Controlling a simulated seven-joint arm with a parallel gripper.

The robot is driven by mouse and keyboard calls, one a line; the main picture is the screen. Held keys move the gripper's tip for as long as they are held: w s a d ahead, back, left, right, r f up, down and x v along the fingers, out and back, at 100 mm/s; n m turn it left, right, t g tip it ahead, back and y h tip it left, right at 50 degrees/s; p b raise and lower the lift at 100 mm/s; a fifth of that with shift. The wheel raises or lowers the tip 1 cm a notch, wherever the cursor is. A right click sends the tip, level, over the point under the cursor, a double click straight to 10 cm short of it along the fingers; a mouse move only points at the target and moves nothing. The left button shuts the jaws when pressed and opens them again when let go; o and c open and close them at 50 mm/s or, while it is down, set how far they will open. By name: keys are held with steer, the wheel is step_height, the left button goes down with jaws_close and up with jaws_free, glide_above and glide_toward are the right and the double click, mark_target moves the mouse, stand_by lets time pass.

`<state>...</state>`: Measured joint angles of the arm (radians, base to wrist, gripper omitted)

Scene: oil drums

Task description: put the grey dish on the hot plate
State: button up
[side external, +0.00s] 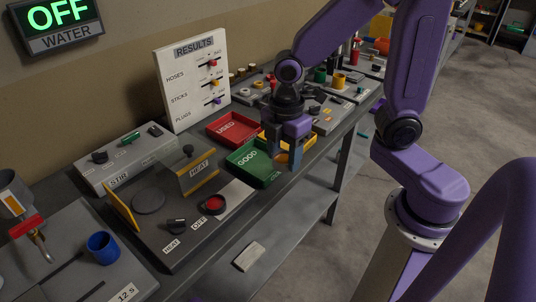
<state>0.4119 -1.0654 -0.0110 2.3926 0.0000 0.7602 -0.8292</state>
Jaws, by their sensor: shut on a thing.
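The hot plate (149,201) is a dark grey disc on a grey unit at the lower left, with a knob marked HEAT and a red button marked OFF in front. Yellow-edged panels stand beside and behind it. Its top looks bare. My gripper (284,158) points down at the right of the green tray, right of and behind the hot plate. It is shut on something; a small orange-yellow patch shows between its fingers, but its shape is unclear. I cannot make out the grey dish for certain.
A yellow tray (309,138) is partly hidden behind my gripper. The RESULTS board (191,75) stands at the back. A blue cup (103,247) stands front left.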

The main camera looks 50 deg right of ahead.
steer(key=shift+s+d+r, duration=0.2)
steer(key=shift+s+r, duration=0.15)
steer(key=shift+s, duration=0.4)
steer(key=w+a+r+n, duration=0.1)
steer(key=w+a, duration=1.3)
steer(key=a, duration=0.1)
glide_above(148, 199)
steer(key=f, duration=0.9)
steer(key=shift+s+f, duration=0.15)
steer(key=shift+s, duration=0.1)
steer(key=shift+w+f, duration=0.2)
steer(key=shift+f, duration=1.65)
steer(key=shift+f, duration=0.15)
steer(key=o, duration=1.1)
steer(key=shift+o, duration=0.2)
